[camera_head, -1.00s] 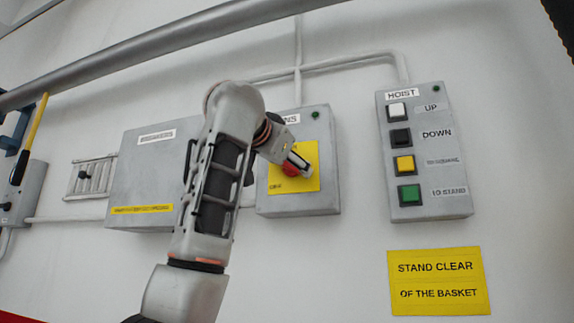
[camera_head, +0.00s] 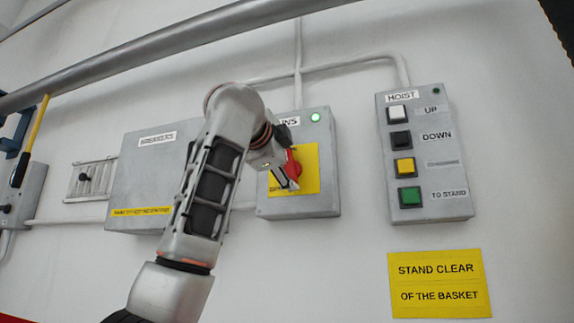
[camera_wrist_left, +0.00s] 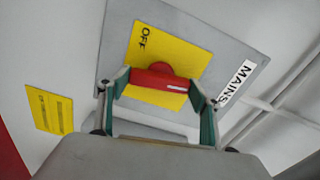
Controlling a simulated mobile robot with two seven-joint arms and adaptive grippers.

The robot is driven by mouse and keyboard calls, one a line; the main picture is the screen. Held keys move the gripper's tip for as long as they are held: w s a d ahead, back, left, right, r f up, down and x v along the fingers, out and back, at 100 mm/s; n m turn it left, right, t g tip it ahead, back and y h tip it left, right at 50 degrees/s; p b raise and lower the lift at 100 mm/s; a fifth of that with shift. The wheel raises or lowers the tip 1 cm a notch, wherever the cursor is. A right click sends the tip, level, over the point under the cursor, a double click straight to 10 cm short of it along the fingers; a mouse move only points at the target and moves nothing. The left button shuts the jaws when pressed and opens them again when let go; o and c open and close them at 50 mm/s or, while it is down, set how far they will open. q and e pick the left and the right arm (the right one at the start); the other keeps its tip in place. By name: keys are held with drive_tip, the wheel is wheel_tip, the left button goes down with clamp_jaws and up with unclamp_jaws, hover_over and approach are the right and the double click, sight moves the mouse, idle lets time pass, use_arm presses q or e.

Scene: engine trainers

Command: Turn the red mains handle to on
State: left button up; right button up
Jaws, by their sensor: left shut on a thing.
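The red mains handle (camera_head: 292,163) sits on the yellow plate (camera_head: 311,167) of the grey MAINS box (camera_head: 328,205). It points steeply up in the head view. A lamp (camera_head: 316,117) at the box's top right glows green. My left gripper (camera_head: 285,176) is at the handle and hides part of it and of the box's label. In the left wrist view, its two fingers (camera_wrist_left: 157,90) are shut on the red handle (camera_wrist_left: 153,76), one at each end. The word OFF shows on the plate there, off to one side of the handle. My right gripper is not in view.
The grey breakers box (camera_head: 150,180) is left of the MAINS box, partly behind my left arm. The HOIST panel (camera_head: 455,190) with several buttons is to the right. A yellow STAND CLEAR sign (camera_head: 438,283) hangs below it. A thick rail (camera_head: 150,53) crosses the top left.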

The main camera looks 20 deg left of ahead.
use_arm(q)
drive_tip(key=shift+m, duration=0.9)
drive_tip(key=o, duration=1.1)
drive_tip(key=shift+o, duration=0.2)
drive_tip(key=shift+d, duration=0.1)
drive_tip(key=s, duration=1.2)
drive_tip(key=shift+a, duration=0.25)
